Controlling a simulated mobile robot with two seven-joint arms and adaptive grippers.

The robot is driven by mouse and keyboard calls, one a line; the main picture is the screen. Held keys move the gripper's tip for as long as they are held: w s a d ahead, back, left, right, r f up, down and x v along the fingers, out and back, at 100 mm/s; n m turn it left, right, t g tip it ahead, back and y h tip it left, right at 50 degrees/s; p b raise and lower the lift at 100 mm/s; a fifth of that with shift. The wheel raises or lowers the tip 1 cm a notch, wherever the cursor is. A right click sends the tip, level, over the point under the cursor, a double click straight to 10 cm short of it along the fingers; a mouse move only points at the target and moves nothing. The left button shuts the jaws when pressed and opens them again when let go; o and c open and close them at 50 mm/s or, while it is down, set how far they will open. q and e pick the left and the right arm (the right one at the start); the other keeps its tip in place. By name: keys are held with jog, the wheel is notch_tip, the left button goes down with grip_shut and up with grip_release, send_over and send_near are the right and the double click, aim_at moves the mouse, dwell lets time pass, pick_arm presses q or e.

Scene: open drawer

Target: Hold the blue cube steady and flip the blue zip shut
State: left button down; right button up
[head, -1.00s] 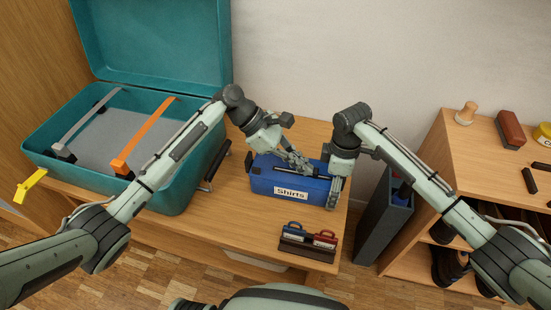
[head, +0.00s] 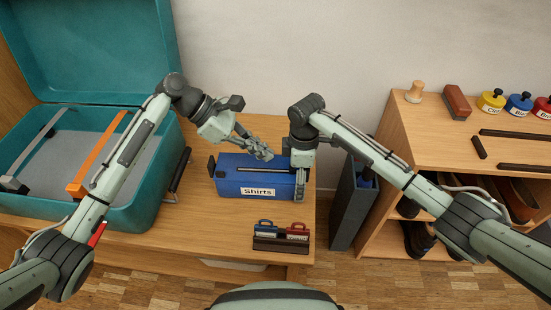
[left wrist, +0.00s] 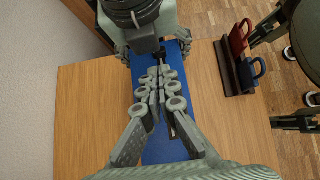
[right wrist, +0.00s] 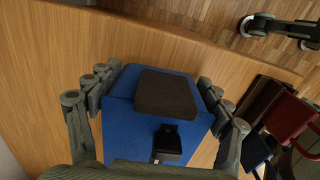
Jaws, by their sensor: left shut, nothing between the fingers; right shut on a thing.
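The blue cube (head: 230,186), a long blue case labelled "Shirts", lies on the wooden bench top. A dark zip track (head: 258,170) runs along its top, and a small black tab (right wrist: 167,140) shows there in the right wrist view. My left gripper (head: 264,152) is shut and empty just above the cube's top; its closed fingers (left wrist: 158,76) hide part of the track. My right gripper (head: 300,186) is shut on the cube's right end, its fingers on either side of a dark end block (right wrist: 165,95).
An open teal suitcase (head: 150,205) with grey and orange straps stands left. A small rack (head: 281,244) with blue and red tags sits in front of the cube. A grey bin (head: 352,205) and a shoe shelf (head: 425,125) stand right.

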aim_at(250, 170)
pick_arm(q)
jog(key=shift+v, duration=2.25)
pick_arm(e)
jog(key=shift+a, duration=0.1)
jog(key=o, duration=1.4)
